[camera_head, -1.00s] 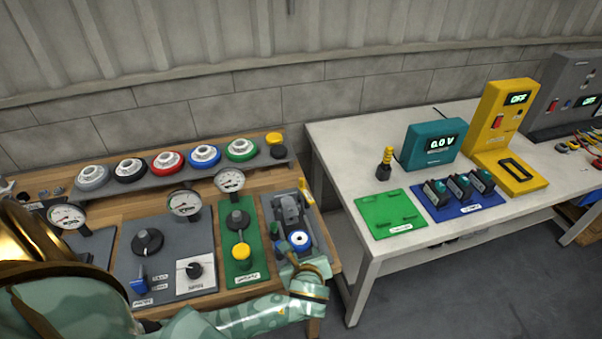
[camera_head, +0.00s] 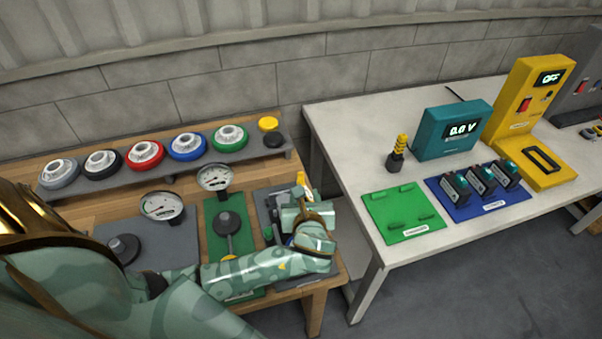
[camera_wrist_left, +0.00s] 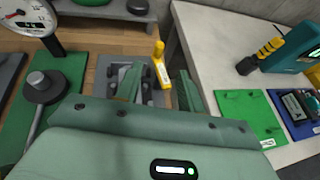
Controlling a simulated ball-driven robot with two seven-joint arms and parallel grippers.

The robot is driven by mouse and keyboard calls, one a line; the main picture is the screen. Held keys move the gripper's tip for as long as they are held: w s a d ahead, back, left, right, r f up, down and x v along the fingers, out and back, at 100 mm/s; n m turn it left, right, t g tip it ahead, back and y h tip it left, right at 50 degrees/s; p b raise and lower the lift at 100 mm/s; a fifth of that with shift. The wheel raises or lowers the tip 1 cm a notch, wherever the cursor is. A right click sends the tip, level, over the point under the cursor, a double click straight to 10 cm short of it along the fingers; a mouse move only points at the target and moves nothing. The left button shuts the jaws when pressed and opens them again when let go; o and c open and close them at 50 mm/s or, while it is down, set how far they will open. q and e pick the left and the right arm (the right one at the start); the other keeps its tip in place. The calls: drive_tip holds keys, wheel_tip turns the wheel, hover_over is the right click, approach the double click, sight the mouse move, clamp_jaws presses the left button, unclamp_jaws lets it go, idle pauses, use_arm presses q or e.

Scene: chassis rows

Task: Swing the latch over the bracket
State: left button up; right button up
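A grey panel (camera_head: 263,207) lies at the right end of the wooden bench. It carries a yellow-handled part (camera_head: 302,180), which looks like the latch; its yellow grip also shows upright in the left wrist view (camera_wrist_left: 158,66). Dark grey fittings (camera_wrist_left: 148,82), perhaps the bracket, show between my fingers in that view. My left gripper (camera_head: 303,208) is over this panel and hides much of it in the head view. In the left wrist view its two green fingers (camera_wrist_left: 159,86) stand apart, with nothing visibly gripped. Contact with the latch cannot be told. My right gripper is not in view.
A green panel with a lever (camera_head: 224,222) and gauges (camera_head: 213,177) stand left of the latch panel. A rack (camera_head: 172,181) with coloured round parts runs behind. A white table (camera_head: 345,130) on the right, past a gap, holds a teal meter (camera_head: 452,132) and green plate (camera_head: 388,232).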

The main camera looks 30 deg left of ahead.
sight(301, 176)
use_arm(q)
drive_tip(key=b+x, duration=0.3)
drive_tip(key=x, duration=0.9)
drive_tip(key=shift+f, duration=0.2)
drive_tip(key=shift+w+a+f+b, duration=0.2)
drive_tip(key=shift+w+a+b, duration=0.15)
drive_tip(key=shift+w, duration=0.2)
drive_tip(key=c, duration=0.7)
clamp_jaws()
